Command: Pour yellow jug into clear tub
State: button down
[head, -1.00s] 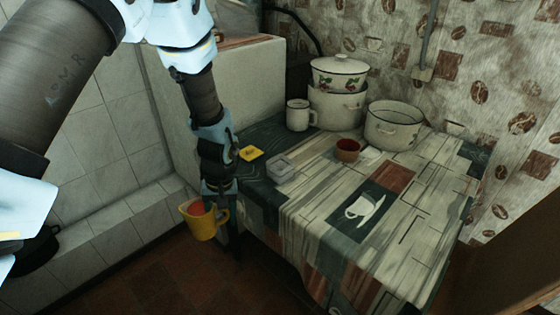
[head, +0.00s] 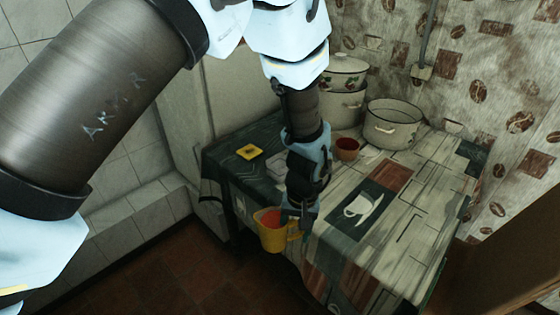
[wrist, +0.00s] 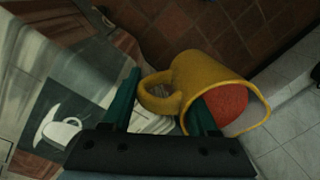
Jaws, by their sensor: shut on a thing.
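The yellow jug (head: 271,236) hangs off the table's front left edge, held by its handle in my gripper (head: 297,224). In the wrist view, my gripper (wrist: 165,100) has its fingers on either side of the handle, and the yellow jug (wrist: 205,70) looks about upright in the head view. Something red-orange (wrist: 222,105) shows inside its mouth. The clear tub (head: 276,166) stands on the table's dark left part, beyond the jug. My arm hides its right side, and I cannot see its inside.
A yellow item (head: 249,152) lies left of the tub. A red-brown cup (head: 347,150), a white pot (head: 393,126) and a lidded flowered pot (head: 343,75) stand at the back. The table's front right (head: 410,215) is clear.

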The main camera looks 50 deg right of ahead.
aim_at(276, 169)
jog(key=i+l, duration=0.1)
jog(key=l, duration=0.4)
jog(key=i+l, duration=0.1)
jog(key=l, duration=0.85)
jog(key=i, duration=0.05)
